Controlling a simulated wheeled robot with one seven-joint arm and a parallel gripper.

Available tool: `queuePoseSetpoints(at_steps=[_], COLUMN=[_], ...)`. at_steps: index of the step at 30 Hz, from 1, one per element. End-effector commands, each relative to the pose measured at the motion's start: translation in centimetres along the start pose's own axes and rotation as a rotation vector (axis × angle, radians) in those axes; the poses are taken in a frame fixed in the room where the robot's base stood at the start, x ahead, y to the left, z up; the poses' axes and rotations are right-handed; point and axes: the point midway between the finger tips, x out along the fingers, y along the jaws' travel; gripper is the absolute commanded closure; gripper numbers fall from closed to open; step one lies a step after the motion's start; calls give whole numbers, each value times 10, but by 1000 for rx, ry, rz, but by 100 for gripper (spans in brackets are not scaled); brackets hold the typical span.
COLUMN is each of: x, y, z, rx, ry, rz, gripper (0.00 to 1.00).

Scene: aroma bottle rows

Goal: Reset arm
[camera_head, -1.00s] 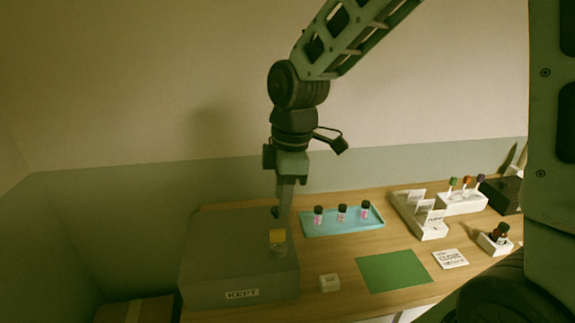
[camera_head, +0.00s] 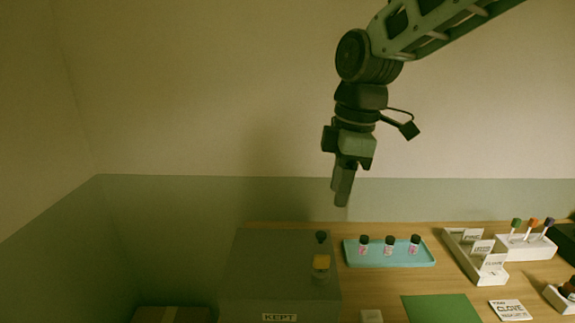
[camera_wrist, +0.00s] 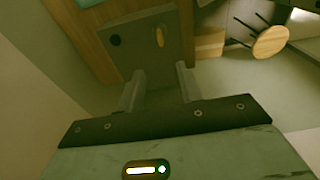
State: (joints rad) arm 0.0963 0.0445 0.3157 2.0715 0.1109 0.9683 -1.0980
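My gripper (camera_head: 342,198) hangs in the air well above the table, fingers pointing down. In the wrist view my gripper (camera_wrist: 160,86) has its two fingers apart with nothing between them. Below it is the grey box (camera_head: 262,272) labelled KEPT. On the box's top at the right are a dark-capped item (camera_head: 321,237) and a yellow item (camera_head: 321,262). The wrist view also shows the box (camera_wrist: 140,62), with a dark round spot and an orange-yellow piece on it.
A blue tray (camera_head: 352,262) holds three dark-capped bottles. A green mat (camera_head: 440,308) lies in front of it. To the right are a white card rack (camera_head: 490,282), a white holder (camera_head: 520,250) with coloured-tipped sticks, and a CLOVE card (camera_head: 510,309). A round stool (camera_wrist: 270,42) shows in the wrist view.

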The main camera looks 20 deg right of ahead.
Motion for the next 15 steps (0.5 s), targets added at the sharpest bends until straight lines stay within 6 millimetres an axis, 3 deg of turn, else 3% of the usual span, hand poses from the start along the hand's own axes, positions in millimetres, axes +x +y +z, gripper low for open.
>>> queuePoseSetpoints(at_steps=[2, 5, 10, 15], x=[1, 16, 67, 116], y=[-1, -18, -87, -160], z=[0, -7, -24, -19], rx=[1, 33, 197, 397], ry=[0, -6, -31, -59], rz=[-1, -8, -19, -14], gripper=[64, 64, 64, 64])
